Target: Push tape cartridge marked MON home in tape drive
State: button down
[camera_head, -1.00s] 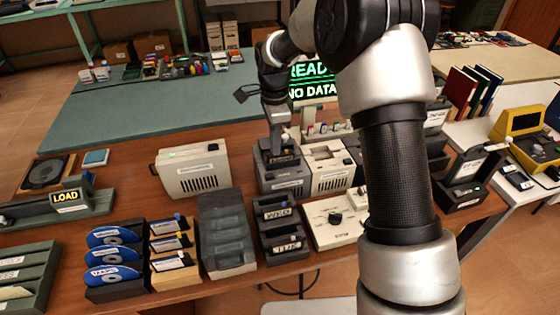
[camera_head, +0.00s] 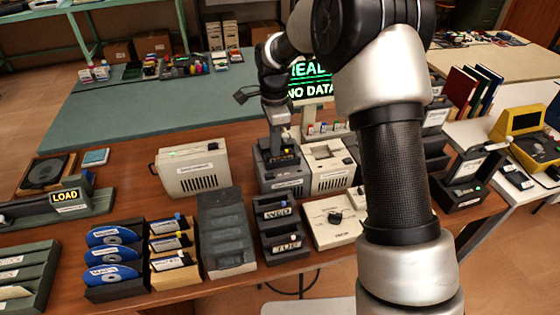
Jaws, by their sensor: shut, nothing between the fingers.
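The tape drive (camera_head: 288,185) is a dark grey box with a white label, on the wooden table near the middle of the head view. A dark cartridge (camera_head: 281,157) with a small yellowish label shows at its top; the lettering is too small to read, and how deep it sits is unclear. My gripper (camera_head: 279,144) points down right over the cartridge, shut with nothing in it. It is at or very near the cartridge's top; contact cannot be told. A dark rack (camera_head: 283,243) in front holds cartridges marked WED (camera_head: 277,213) and TUE (camera_head: 287,245).
A cream unit (camera_head: 328,178) stands against the drive's right side, and a cream box (camera_head: 192,170) stands to its left. A control panel with a black knob (camera_head: 335,217) lies in front.

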jog(key=shift+f+b, duration=0.45)
jog(key=shift+f, duration=0.4)
jog(key=shift+r, duration=0.15)
jog(key=shift+r+p, duration=2.55)
jog(key=shift+r, duration=0.95)
